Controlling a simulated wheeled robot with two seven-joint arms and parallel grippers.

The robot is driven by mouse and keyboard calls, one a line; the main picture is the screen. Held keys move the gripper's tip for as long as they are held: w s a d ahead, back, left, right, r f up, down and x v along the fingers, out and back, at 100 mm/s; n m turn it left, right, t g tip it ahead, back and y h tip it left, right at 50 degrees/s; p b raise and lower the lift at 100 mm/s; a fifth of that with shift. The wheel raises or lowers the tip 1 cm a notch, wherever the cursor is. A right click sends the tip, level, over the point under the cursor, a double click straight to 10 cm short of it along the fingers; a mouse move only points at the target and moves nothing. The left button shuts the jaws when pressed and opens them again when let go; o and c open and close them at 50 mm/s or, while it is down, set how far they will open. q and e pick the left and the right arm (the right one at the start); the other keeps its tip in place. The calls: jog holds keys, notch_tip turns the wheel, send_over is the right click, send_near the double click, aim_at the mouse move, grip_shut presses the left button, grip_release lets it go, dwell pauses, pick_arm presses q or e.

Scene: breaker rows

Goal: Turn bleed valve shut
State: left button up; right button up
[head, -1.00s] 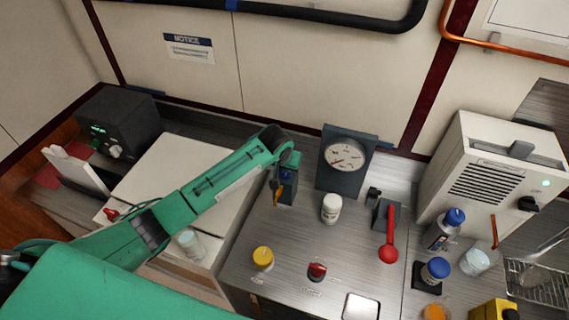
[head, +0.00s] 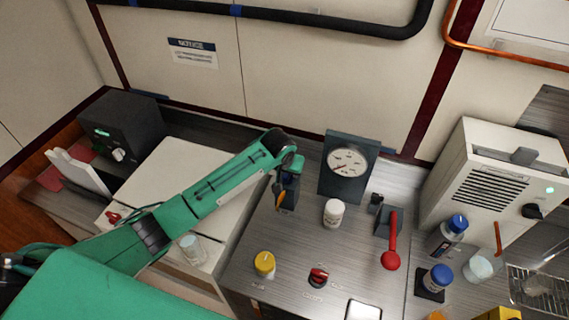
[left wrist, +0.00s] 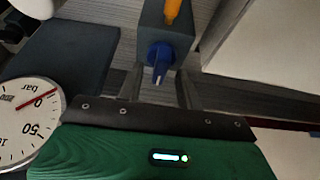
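A dark grey valve block with an orange lever (head: 281,196) stands left of the gauge. In the left wrist view it shows a blue knob (left wrist: 160,56) and its orange lever (left wrist: 173,8). My left gripper (left wrist: 160,88) is open, its two fingers pointing at the block with the blue knob between their lines. I cannot tell whether they touch it. In the head view my left gripper (head: 291,165) is at the block's top, partly hiding it. The round gauge (head: 347,162) has a red needle; it also shows in the left wrist view (left wrist: 28,110). My right gripper is not in view.
A white-capped jar (head: 333,212), a red lever (head: 391,250), a yellow knob (head: 264,264) and a red knob (head: 318,277) stand on the metal worktop. Blue-capped bottles (head: 447,236) and a white vented unit (head: 488,180) are at right. A white box top (head: 180,175) lies under my arm.

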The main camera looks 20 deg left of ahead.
pick_arm(q)
jog(key=b+v, duration=0.3)
jog(key=v, duration=1)
jog(key=shift+b, duration=0.4)
